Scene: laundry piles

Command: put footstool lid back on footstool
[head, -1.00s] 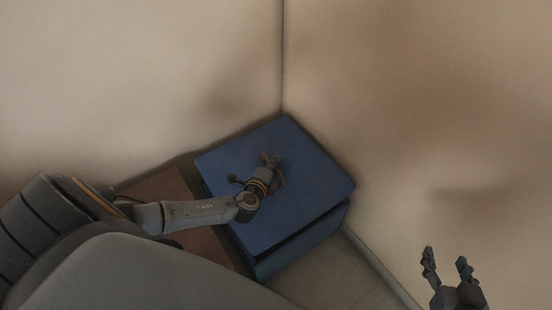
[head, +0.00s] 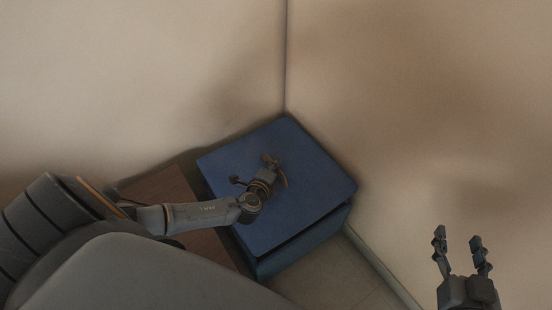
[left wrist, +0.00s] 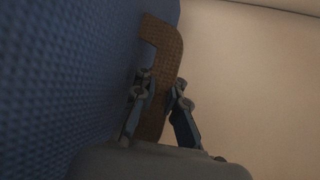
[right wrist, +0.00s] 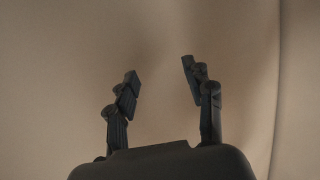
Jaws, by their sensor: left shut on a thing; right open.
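The blue footstool lid (head: 310,185) lies over the blue footstool (head: 300,247) in the corner. A dark gap shows between them along the front edge, so I cannot tell whether the lid is fully seated. My left gripper (head: 271,170) is over the middle of the lid. In the left wrist view, my left gripper (left wrist: 161,86) is shut on a brown curved handle (left wrist: 164,48) beside the lid's textured blue surface (left wrist: 70,70). My right gripper (head: 458,240) is open and empty at the lower right, apart from the footstool; its spread fingers also show in the right wrist view (right wrist: 160,75).
Two beige walls (head: 420,110) meet right behind the footstool. A brown wooden surface (head: 165,190) stands close to its left side, under my left arm. Bare tiled floor (head: 335,275) shows in front.

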